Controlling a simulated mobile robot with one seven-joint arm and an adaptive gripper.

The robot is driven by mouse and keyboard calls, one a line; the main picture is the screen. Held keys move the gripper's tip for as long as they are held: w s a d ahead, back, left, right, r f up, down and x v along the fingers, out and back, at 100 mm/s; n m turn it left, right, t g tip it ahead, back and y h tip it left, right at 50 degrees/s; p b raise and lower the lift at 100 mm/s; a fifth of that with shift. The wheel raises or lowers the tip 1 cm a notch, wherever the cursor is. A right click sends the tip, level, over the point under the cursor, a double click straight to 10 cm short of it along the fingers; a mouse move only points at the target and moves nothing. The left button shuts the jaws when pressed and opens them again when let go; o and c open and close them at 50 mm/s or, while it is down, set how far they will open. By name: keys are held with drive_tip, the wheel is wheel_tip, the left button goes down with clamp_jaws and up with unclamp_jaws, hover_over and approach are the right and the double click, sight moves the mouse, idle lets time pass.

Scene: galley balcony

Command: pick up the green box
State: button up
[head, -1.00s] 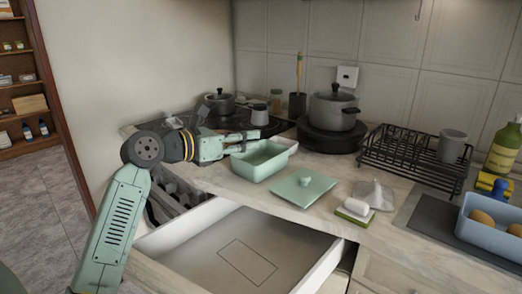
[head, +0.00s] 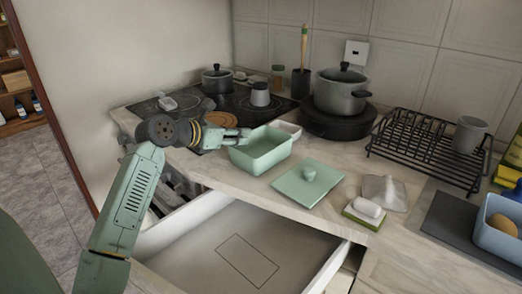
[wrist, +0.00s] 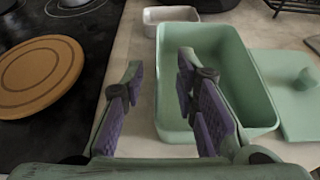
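The green box (head: 262,160) is an open, empty rectangular tub on the counter, left of a flat green lid (head: 296,190) with a round knob. My gripper (head: 242,134) is at the box's left rim in the head view. In the wrist view my gripper (wrist: 160,64) is open and empty, with purple pads apart. There the near-left wall of the green box (wrist: 240,75) shows between the fingers, and the right finger overlaps the box's inside. I cannot tell whether either finger touches the box or how deep the right one reaches.
A small white dish (head: 287,129) stands just behind the box. A round wooden board (wrist: 38,75) lies on the black cooktop (head: 160,105) to the left. An open drawer (head: 215,262) sticks out below. Soap (head: 367,207) and a clear object (head: 385,190) sit right of the lid.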

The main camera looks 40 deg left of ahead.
sight(261, 149)
drive_tip(key=p+x, duration=0.1)
drive_tip(key=x, duration=0.1)
drive_tip(key=p+x, duration=0.1)
drive_tip(key=x, duration=0.2)
drive_tip(key=shift+a, duration=0.15)
clamp_jaws()
drive_tip(key=shift+s, duration=0.1)
idle(0.3)
